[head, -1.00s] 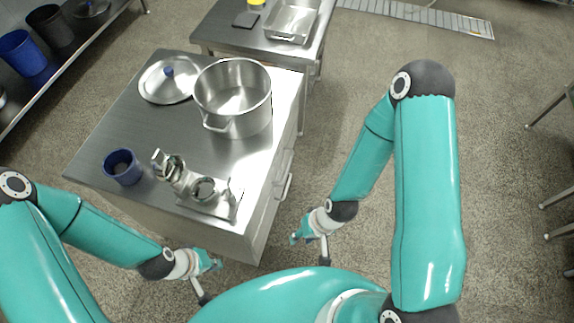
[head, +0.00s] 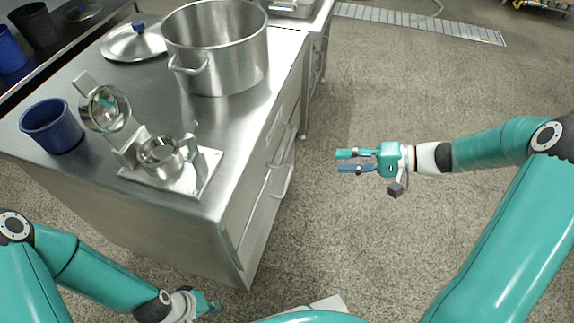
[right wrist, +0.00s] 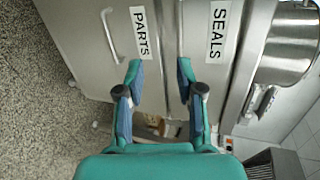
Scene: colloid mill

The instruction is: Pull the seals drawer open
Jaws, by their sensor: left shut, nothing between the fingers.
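The seals drawer shows in the right wrist view by its SEALS label (right wrist: 217,32). Beside it is the drawer labelled PARTS (right wrist: 140,35), with a bar handle (right wrist: 110,36). In the head view the drawer fronts are on the cabinet's right side, with an upper handle (head: 281,146) and a lower handle (head: 284,183). The drawers look closed. My right gripper (head: 342,161) is open and empty, pointing left at them across a gap; its fingers also show in the right wrist view (right wrist: 160,82). My left gripper (head: 212,305) is shut and empty, low by the cabinet's near side.
On the steel cabinet top (head: 235,120) stand a large pot (head: 218,55), a lid (head: 135,42), a blue cup (head: 52,128) and the opened metal mill (head: 160,160). A second table (head: 318,22) is behind.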

